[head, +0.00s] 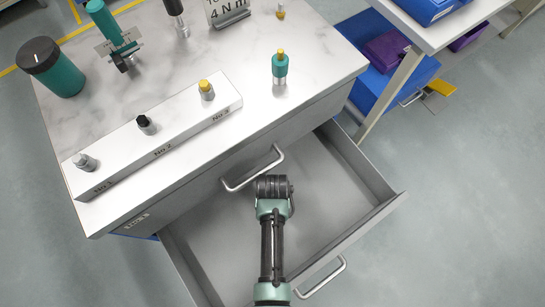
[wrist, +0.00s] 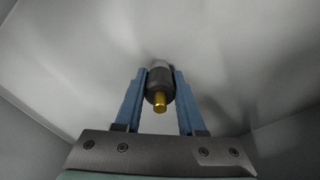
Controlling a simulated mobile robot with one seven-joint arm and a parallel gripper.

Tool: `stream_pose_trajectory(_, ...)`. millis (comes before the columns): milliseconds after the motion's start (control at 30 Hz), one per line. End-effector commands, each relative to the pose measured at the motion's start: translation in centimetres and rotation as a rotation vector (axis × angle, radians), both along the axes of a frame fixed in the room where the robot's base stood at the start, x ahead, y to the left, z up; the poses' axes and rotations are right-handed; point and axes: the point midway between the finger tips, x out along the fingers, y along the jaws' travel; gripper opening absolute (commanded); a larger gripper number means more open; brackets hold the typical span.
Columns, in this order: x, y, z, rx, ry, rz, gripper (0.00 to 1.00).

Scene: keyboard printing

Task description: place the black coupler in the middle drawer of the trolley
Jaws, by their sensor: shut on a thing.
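The black coupler (wrist: 158,86), a dark cylinder with a pale end and a gold pin, is between the two blue fingers of my gripper (wrist: 160,73), which is shut on it. The middle drawer (head: 335,200) of the trolley is pulled open below a closed top drawer with a handle (head: 252,170). My arm reaches over the open drawer in the head view; its wrist hides the fingers and the coupler there. In the wrist view, pale grey drawer surfaces surround the coupler. I cannot tell whether the coupler touches the drawer floor.
The trolley's marbled top (head: 185,60) carries a white numbered rack (head: 160,135) with several small fittings, a teal-and-gold piece (head: 280,66) and a dark-lidded teal cup (head: 52,66). The open drawer looks otherwise empty. Blue bins (head: 385,85) stand at the upper right.

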Motion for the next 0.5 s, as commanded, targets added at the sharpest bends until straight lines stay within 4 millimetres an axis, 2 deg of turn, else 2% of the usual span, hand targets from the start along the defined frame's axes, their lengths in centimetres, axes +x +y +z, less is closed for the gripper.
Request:
stream_pose_trajectory(233, 0.01, 0.00, -0.39, 0.000, 0.000, 0.000, 0.00)
stream_pose_trajectory(267, 0.00, 0.00, -0.29, 0.000, 0.000, 0.000, 0.44)
stream_pose_trajectory(400, -0.01, 0.00, -0.26, 0.000, 0.000, 0.000, 0.69)
stream_pose_trajectory(500, -0.02, 0.00, -0.26, 0.000, 0.001, 0.000, 0.69)
